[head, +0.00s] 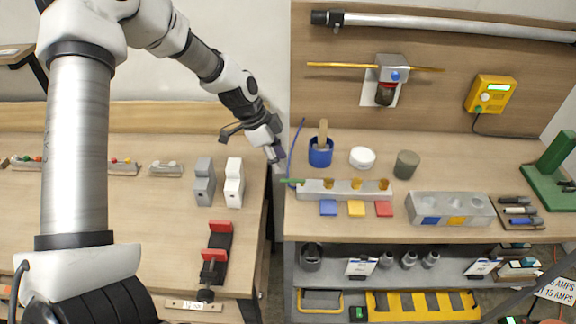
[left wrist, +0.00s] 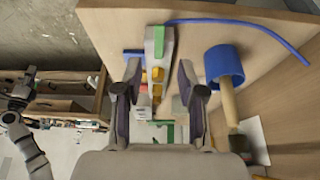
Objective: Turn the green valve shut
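In the left wrist view the green handle (left wrist: 159,41) and the block (left wrist: 167,62) lie beyond and between the fingertips of the open gripper (left wrist: 159,82). A thin blue tube (head: 296,143) runs up from near the handle. My right gripper is not in view.
A blue pot (head: 320,154) with a brush stands behind the block; it also shows in the left wrist view (left wrist: 224,65). A white round tub (head: 362,157) and a dark cylinder (head: 406,164) stand nearby. Coloured squares (head: 356,208) lie in front. A gap separates the two benches.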

